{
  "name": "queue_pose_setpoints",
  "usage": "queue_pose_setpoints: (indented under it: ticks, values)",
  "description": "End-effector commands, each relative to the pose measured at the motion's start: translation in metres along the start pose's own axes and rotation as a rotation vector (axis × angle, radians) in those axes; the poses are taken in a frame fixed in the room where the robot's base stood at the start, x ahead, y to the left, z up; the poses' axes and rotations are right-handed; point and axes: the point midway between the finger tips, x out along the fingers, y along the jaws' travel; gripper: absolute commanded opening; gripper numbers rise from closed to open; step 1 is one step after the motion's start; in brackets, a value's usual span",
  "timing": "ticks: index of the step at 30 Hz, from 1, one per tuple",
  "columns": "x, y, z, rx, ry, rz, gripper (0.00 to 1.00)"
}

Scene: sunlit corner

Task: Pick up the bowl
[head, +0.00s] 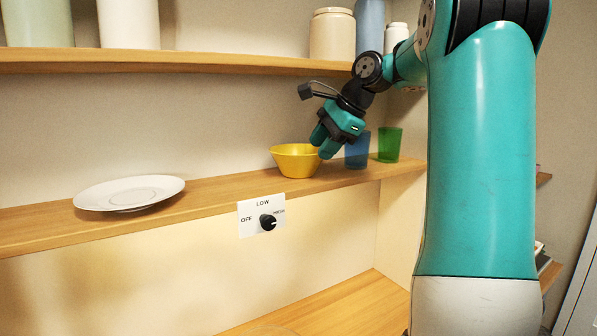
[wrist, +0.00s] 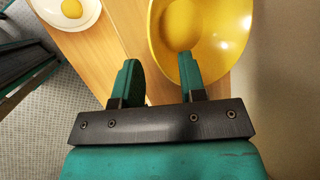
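The yellow bowl (head: 293,161) stands upright on the wooden shelf in the head view. It fills the top right of the wrist view (wrist: 215,25), seen from above, and looks empty. My gripper (head: 325,143) is at the bowl's right side in the head view, pointing down. In the wrist view its two fingers (wrist: 158,72) are apart with nothing clamped between them. The right finger overlaps the bowl near its rim; the left finger is outside the bowl, over wood. I cannot tell whether the fingers touch the bowl.
A blue cup (head: 358,150) and a green cup (head: 390,145) stand close behind my gripper. A white plate (head: 130,191) lies to the left, with free shelf between. An upper shelf (head: 200,62) holds jars. A knob (head: 267,222) sits below the shelf edge.

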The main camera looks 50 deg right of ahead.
Motion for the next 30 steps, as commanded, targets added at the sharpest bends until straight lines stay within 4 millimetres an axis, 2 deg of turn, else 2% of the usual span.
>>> queue_pose_setpoints:
  ticks: [5, 14, 22, 23, 27, 28, 30]
  values:
    - [0.012, 0.000, 0.001, 0.000, -0.001, 0.002, 0.38]
    - [0.053, 0.000, 0.005, 0.000, -0.001, 0.002, 0.38]
    - [0.058, 0.000, 0.005, -0.001, 0.001, 0.001, 0.38]
    - [0.058, 0.000, 0.005, -0.001, 0.001, 0.000, 0.36]
    - [0.058, 0.000, 0.005, -0.001, 0.001, 0.000, 0.04]
    - [0.058, 0.000, 0.005, -0.001, 0.001, 0.000, 0.00]
    - [0.058, 0.000, 0.005, -0.001, 0.001, 0.000, 0.00]
